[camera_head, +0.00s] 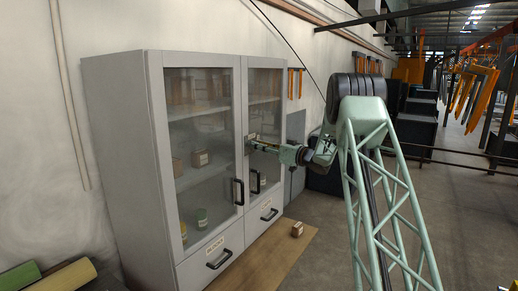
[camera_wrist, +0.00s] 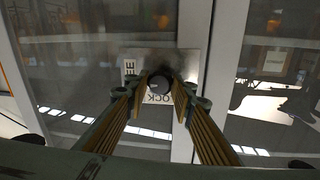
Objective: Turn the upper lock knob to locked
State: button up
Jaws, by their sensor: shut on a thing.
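The upper lock knob (camera_wrist: 158,82) is dark and round, on a pale label plate (camera_wrist: 190,62) on the cabinet front. Partly covered lettering on the plate reads "EE" at the left and "OCK" below the knob. My gripper (camera_wrist: 161,95) has its two ribbed fingers shut on the knob, one on each side. Which way the knob points is too dark to tell. In the head view my gripper (camera_head: 254,144) reaches the middle of the grey cabinet (camera_head: 118,150), near where its two glass doors meet. The knob is hidden there.
The cabinet has a left glass door (camera_head: 200,125) with a black handle (camera_head: 239,191), a right door with another handle (camera_head: 256,182), and drawers below. Boxes and cans stand inside. A small box (camera_head: 297,229) sits on a brown mat (camera_head: 262,262). Open floor lies to the right.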

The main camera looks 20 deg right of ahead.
jog(key=shift+f+n+y+b, duration=0.1)
jog(key=shift+n+y+b, duration=0.35)
jog(key=shift+n+b, duration=2.55)
jog(key=shift+f+n+y+b, duration=0.1)
jog(key=shift+n+y+b, duration=0.3)
jog(key=shift+n+b, duration=2.6)
jog(key=shift+n+y+b, duration=0.45)
jog(key=shift+n+b, duration=2.5)
jog(key=shift+n, duration=0.05)
jog(key=o, duration=0.9)
jog(key=shift+v, duration=6)
